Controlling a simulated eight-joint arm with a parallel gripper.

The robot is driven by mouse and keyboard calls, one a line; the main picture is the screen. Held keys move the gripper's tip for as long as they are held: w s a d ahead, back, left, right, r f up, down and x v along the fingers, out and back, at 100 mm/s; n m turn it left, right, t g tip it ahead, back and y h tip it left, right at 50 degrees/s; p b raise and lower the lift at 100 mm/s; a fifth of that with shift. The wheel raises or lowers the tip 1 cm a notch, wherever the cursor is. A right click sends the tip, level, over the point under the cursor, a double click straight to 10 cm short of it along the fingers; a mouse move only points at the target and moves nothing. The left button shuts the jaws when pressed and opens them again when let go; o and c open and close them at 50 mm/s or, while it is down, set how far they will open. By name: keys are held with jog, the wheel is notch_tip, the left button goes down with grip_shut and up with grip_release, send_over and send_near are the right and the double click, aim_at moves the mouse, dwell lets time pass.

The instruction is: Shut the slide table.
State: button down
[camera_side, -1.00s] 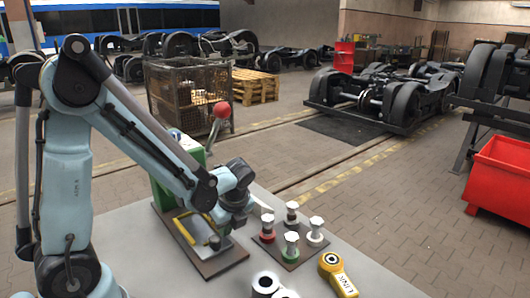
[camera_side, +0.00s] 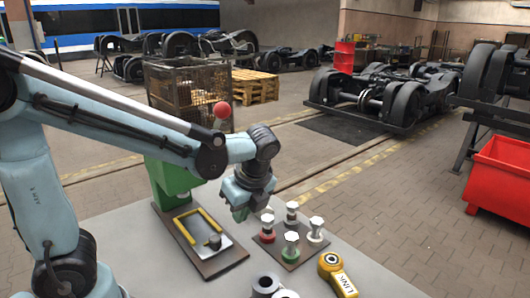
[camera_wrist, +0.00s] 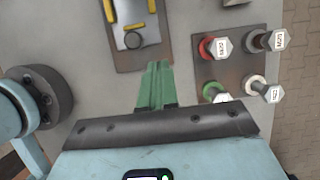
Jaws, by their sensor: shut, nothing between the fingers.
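The slide table is a brown base plate (camera_side: 226,262) with yellow rails and a pale plate, lying on the grey bench. A dark round knob (camera_side: 214,241) stands at the near end of the pale plate. In the wrist view the knob (camera_wrist: 133,40) shows at the top, beyond my fingertips. My gripper (camera_side: 240,214) hangs to the right of the slide table, above the bench and apart from the knob. Its green fingers (camera_wrist: 158,66) are together and empty. The top of the slide table is cut off in the wrist view.
A green machine part (camera_side: 166,182) with a red ball (camera_side: 222,110) stands behind the slide table. A plate with several capped posts (camera_side: 290,243) is close to my gripper's right. A yellow tagged tool (camera_side: 338,275) and grey rings (camera_side: 266,284) lie at the front.

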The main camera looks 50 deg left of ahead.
aim_at(225, 237)
jog(key=d, duration=0.6)
jog(key=x, duration=1)
jog(key=a, duration=0.3)
jog(key=shift+s+f, duration=0.1)
jog(key=shift+f, duration=0.15)
jog(key=shift+a, duration=0.6)
jog(key=a, duration=0.5)
jog(key=shift+d, duration=0.1)
